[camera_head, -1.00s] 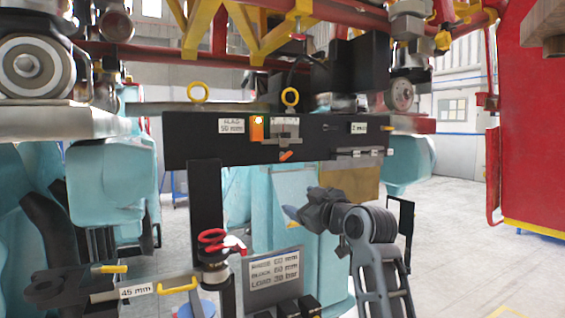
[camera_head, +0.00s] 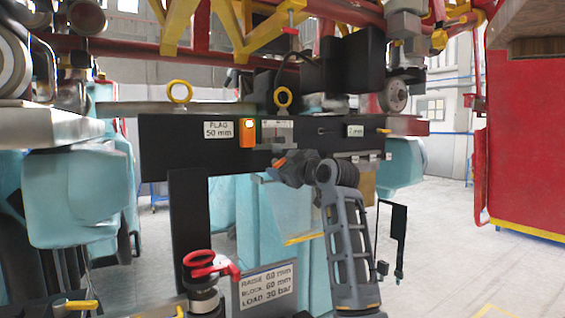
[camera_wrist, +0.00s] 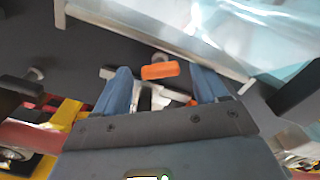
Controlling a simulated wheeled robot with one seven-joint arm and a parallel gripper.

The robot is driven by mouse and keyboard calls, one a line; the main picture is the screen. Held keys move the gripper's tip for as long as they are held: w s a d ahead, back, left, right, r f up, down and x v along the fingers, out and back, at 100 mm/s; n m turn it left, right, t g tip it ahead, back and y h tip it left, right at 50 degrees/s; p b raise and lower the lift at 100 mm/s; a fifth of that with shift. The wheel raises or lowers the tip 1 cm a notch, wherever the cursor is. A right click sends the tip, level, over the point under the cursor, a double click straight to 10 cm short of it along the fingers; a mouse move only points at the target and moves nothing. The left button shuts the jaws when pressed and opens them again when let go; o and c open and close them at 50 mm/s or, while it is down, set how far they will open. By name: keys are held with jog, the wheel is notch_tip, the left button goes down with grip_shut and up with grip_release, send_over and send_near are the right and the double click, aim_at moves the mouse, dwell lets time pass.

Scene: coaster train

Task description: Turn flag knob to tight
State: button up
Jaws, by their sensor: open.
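The orange flag knob (camera_head: 279,162) hangs just below the black beam (camera_head: 185,140), under a small grey plate (camera_head: 277,133) whose lettering is too small to read. In the wrist view the orange knob (camera_wrist: 160,71) lies crosswise between my two blue fingertips, with space on both sides. My gripper (camera_wrist: 163,80) is open and appears not to touch it. In the head view my gripper (camera_head: 272,177) is right below the beam at the knob, and the wrist hides part of it. A label (camera_head: 219,130) on the beam reads FLAG 50 mm.
An orange lit block (camera_head: 247,132) sits beside the plate. Yellow rings (camera_head: 180,91) stand above the beam. A red handle (camera_head: 210,263) and a sign (camera_head: 266,285) reading RAISE, BLOCK, LOAD are below left. A red panel (camera_head: 525,140) stands at right, with open floor before it.

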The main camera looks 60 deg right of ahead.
jog(key=shift+w+d, duration=0.25)
jog(key=shift+w, duration=0.15)
jog(key=shift+c, duration=0.2)
jog(key=c, duration=1)
jog(key=shift+m, duration=0.4)
jog(key=m+p, duration=0.1)
jog(key=m, duration=0.2)
jog(key=shift+p, duration=0.35)
jog(key=shift+m+p, duration=0.4)
jog(key=shift+m, duration=0.9)
